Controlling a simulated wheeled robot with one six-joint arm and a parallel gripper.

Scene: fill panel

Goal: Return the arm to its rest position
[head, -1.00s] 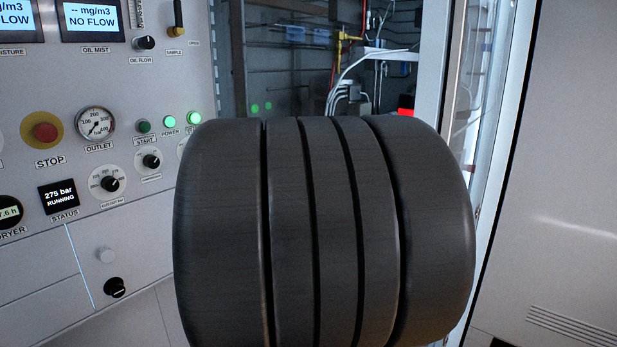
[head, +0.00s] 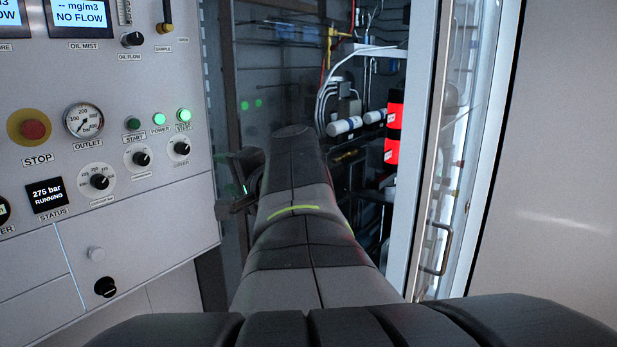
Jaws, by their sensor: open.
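My arm rises from the bottom of the head view, with a dark ribbed link low in front and a grey link with a yellow-green stripe reaching away from me. My gripper (head: 232,182) shows small and dark at the left side of the arm's far end, beside the control panel's right edge. It is open, and I see nothing between its fingers. The arm hides part of the gripper's wrist.
The control panel (head: 110,222) with its gauge (head: 84,120) and red stop button (head: 34,130) stands at left. An open cabinet with a red cylinder (head: 391,150) lies behind the arm. A glass door (head: 455,180) with a handle (head: 437,248) is at right.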

